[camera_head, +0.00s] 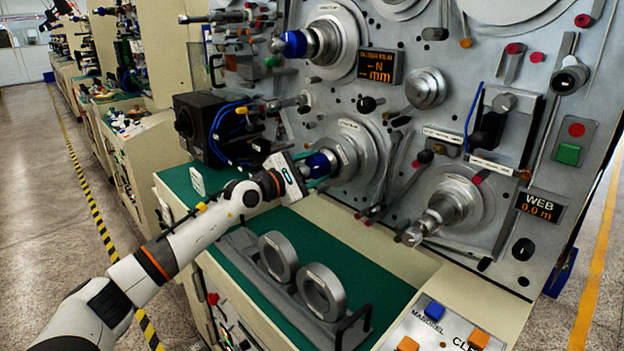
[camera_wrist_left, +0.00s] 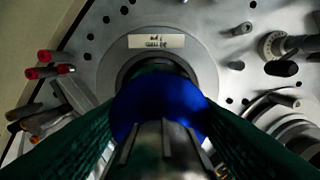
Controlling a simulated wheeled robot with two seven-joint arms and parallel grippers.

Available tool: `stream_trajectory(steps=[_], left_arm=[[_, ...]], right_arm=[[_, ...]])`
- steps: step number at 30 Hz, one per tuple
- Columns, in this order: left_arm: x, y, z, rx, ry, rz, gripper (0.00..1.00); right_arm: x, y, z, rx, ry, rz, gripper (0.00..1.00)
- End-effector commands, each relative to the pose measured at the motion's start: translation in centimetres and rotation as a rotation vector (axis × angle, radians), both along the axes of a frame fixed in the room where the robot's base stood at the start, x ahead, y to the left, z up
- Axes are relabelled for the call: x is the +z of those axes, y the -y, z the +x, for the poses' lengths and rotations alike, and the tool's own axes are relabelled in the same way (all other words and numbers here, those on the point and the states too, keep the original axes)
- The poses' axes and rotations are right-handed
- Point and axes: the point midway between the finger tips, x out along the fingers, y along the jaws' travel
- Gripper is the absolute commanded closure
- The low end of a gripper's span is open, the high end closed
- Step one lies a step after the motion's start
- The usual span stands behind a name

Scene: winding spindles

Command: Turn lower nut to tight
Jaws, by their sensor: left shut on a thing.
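The lower nut (camera_head: 319,162) is blue and sits on the lower left spindle (camera_head: 352,152) of the grey machine face. In the left wrist view the blue nut (camera_wrist_left: 160,98) fills the middle, in front of a round labelled flange (camera_wrist_left: 172,42). My left gripper (camera_head: 310,170) reaches in from the left and is shut on this nut. Its two dark green fingers show on either side of the nut in the left wrist view. The gripper partly hides the nut in the head view. My right gripper is not in view.
An upper blue nut (camera_head: 293,44) sits on the spindle above. A black box (camera_head: 205,128) with blue cables stands left of the gripper. Two grey rings (camera_head: 322,291) stand on the green-topped shelf (camera_head: 385,273) below. Another spindle (camera_head: 440,212) juts out at right.

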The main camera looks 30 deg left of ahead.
Motion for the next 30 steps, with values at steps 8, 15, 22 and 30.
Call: stream_trajectory(steps=[8,15,22,30], left_arm=[[-0.7,0.0,0.0,0.001,0.089,0.249,0.7],[-0.7,0.0,0.0,0.001,0.164,0.464,0.7],[-0.6,0.0,0.0,0.001,0.231,0.662,0.7],[-0.4,0.0,0.0,0.0,0.292,0.844,0.7]], right_arm=[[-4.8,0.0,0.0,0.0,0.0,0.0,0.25],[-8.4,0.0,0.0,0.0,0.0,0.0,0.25],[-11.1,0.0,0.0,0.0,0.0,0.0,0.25],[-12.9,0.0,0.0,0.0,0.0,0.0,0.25]])
